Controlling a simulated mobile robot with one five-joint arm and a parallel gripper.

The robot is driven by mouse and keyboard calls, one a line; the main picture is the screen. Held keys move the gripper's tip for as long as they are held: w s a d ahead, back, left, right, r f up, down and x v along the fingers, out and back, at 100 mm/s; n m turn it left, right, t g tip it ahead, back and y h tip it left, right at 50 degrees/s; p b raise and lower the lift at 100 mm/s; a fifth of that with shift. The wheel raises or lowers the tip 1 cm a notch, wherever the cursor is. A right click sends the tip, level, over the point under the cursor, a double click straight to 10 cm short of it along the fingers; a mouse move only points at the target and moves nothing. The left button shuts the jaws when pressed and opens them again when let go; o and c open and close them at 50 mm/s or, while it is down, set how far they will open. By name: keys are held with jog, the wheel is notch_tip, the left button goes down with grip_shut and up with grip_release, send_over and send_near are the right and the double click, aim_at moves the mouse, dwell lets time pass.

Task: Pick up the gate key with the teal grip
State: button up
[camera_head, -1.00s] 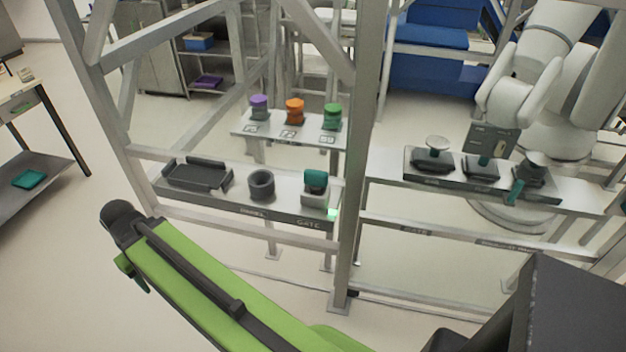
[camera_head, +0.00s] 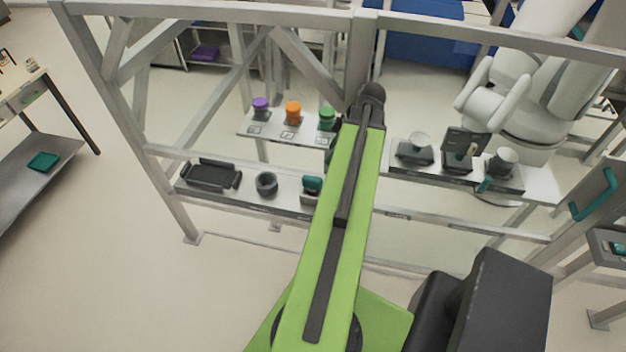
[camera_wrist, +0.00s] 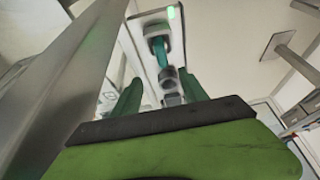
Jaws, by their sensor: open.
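The gate key's teal grip (camera_head: 312,184) sits in its grey holder at the right end of the low shelf, partly beside my arm in the head view. In the wrist view the teal grip (camera_wrist: 160,50) shows beyond my fingertips, on the pale shelf near a green light. My gripper (camera_wrist: 160,82) is open, with its two teal fingers apart and nothing seen held between them. In the head view the gripper is mostly hidden behind the dark end of my arm.
The dark ring-shaped cup (camera_head: 266,183) and black tray (camera_head: 209,174) share the low shelf (camera_head: 240,200). Purple, orange and green knobs (camera_head: 292,112) stand behind. A grey frame post (camera_wrist: 70,85) runs close along my gripper's left. Another bench (camera_head: 545,185) stands right.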

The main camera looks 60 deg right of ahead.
aim_at(313, 178)
jog(key=b+x, duration=1.1)
jog(key=x, duration=0.1)
jog(key=shift+f, duration=0.35)
jog(key=shift+r, duration=0.1)
jog(key=b+x, duration=0.5)
jog(key=shift+a+f, duration=0.15)
jog(key=shift+f, duration=0.1)
jog(key=shift+r, duration=0.2)
grip_shut()
